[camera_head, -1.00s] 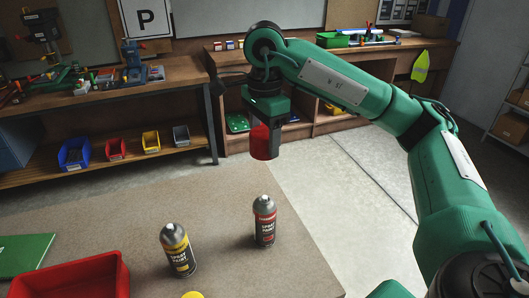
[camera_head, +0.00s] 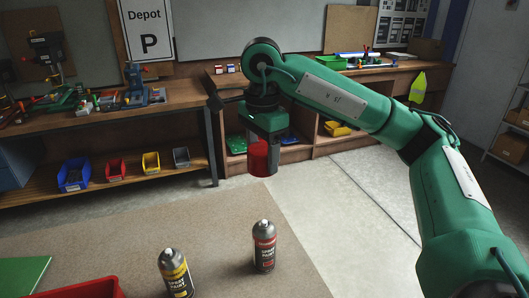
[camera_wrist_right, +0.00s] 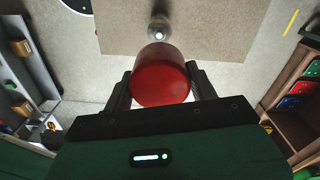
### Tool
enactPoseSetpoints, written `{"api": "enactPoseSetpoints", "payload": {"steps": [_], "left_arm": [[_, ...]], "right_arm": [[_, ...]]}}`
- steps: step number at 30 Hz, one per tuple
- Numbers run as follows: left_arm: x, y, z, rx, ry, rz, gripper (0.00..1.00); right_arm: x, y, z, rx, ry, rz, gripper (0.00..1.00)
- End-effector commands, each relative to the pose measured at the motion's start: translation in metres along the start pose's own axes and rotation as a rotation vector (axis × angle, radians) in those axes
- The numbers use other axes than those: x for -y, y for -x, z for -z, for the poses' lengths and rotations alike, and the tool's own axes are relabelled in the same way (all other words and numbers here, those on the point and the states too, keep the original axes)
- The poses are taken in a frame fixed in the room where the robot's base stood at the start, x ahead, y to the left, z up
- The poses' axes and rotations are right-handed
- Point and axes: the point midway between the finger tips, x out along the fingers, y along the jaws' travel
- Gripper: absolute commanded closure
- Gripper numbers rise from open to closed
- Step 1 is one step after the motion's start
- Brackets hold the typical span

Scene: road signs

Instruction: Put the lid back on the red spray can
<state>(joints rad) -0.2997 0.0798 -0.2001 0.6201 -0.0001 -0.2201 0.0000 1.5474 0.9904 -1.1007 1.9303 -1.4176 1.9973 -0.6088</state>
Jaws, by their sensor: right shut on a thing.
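The red spray can (camera_head: 264,247) stands upright and uncapped on the table, its silver top and nozzle bare. My right gripper (camera_head: 266,160) is shut on the red lid (camera_head: 258,158) and holds it in the air above and beyond the can. In the right wrist view the lid (camera_wrist_right: 160,76) sits between the two fingers, and the can's silver top (camera_wrist_right: 158,28) shows past it, apart from it. My left gripper is not in view.
A yellow spray can (camera_head: 176,273) stands to the left of the red one. A red bin (camera_head: 85,289) and a green board (camera_head: 22,273) lie at the table's left (camera_head: 130,235). A workbench (camera_head: 110,105) stands behind. The table around the red can is clear.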

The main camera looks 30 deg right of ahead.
Motion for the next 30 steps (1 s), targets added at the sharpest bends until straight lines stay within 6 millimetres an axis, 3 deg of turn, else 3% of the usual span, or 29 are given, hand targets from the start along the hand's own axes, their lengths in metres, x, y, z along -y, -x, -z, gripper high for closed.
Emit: {"api": "enactPoseSetpoints", "payload": {"steps": [10, 18, 24, 30], "left_arm": [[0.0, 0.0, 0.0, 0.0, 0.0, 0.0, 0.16], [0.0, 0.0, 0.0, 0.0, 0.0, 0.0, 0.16], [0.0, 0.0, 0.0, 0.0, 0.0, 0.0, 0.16], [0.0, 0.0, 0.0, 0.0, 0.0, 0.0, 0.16]], "right_arm": [[0.011, -0.092, -0.041, -0.012, 0.633, -0.014, 0.66], [0.005, -0.168, -0.076, -0.006, 1.206, -0.012, 0.66], [-0.003, -0.2, -0.093, 0.001, 1.477, -0.003, 0.66], [-0.005, -0.21, -0.098, 0.003, 1.564, 0.002, 0.66]]}}
